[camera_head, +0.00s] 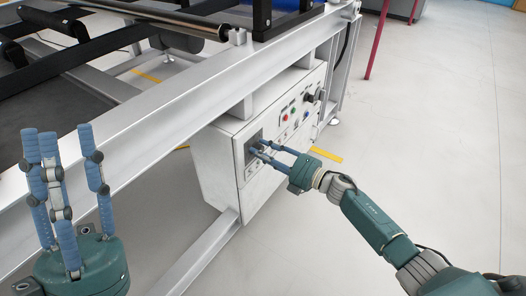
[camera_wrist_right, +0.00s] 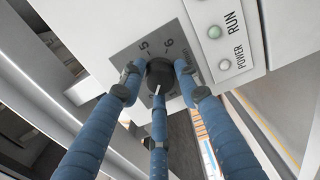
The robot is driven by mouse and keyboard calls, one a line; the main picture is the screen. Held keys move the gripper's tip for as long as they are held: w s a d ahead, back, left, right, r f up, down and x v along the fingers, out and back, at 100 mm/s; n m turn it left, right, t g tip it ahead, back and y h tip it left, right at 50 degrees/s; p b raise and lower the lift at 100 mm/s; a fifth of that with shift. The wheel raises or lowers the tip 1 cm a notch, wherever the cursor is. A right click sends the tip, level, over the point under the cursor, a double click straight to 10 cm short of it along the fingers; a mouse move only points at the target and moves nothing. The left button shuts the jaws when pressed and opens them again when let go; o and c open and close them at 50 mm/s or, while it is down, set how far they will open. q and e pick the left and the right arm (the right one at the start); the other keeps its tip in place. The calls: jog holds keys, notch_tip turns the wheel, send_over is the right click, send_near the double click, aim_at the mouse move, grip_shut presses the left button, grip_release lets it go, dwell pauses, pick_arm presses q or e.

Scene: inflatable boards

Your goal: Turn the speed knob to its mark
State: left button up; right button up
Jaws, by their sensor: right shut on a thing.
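The speed knob (camera_wrist_right: 160,72) is a dark round knob on a grey dial plate (camera_wrist_right: 128,54) in the right wrist view. The figures 5 and 6 show on the plate beyond the knob. A white pointer line shows on the knob's near side; the mark it faces is hidden by the fingers. My right gripper (camera_head: 262,150) is shut on the knob, with its blue fingers around it, at the left end of the white control box (camera_head: 230,172). My left gripper (camera_head: 58,140) is open and empty, fingers pointing up, at the left of the head view.
Green and red buttons and a black switch (camera_head: 309,97) sit right of the dial on the box. The right wrist view shows two lamps labelled RUN and POWER (camera_wrist_right: 213,32). A grey frame beam (camera_head: 150,125) runs above the box.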

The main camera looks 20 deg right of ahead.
jog(key=o, duration=1.2)
jog(key=shift+d, duration=0.1)
jog(key=v, duration=1.2)
jog(key=shift+f, duration=0.1)
